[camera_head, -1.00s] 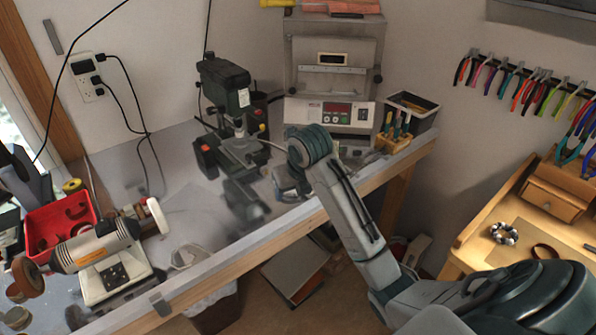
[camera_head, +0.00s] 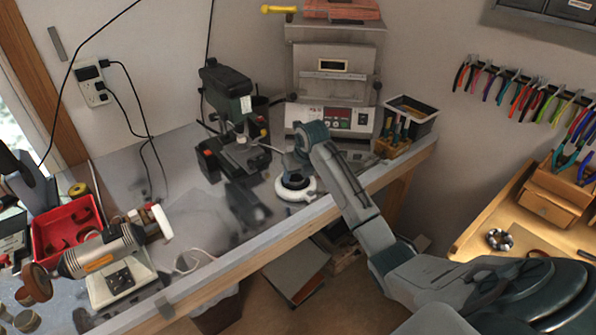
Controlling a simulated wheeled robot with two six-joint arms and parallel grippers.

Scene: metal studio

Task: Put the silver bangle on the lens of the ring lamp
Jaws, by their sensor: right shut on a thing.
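The ring lamp (camera_head: 308,191) shows as a white ring near the front edge of the grey workbench. My right arm reaches in from the lower right. My right gripper (camera_head: 294,178) points down over the lamp's ring, close to it, and covers its upper part. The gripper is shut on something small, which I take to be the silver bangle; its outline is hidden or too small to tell. I cannot tell whether it touches the lens. My left gripper is not in view.
A drill press (camera_head: 228,95) stands left of the lamp. A tool block (camera_head: 392,148) and a kiln (camera_head: 333,75) stand behind. A red tray (camera_head: 66,237) and a polishing motor (camera_head: 105,252) are at left. A beaded ring (camera_head: 500,239) lies on the right wooden table.

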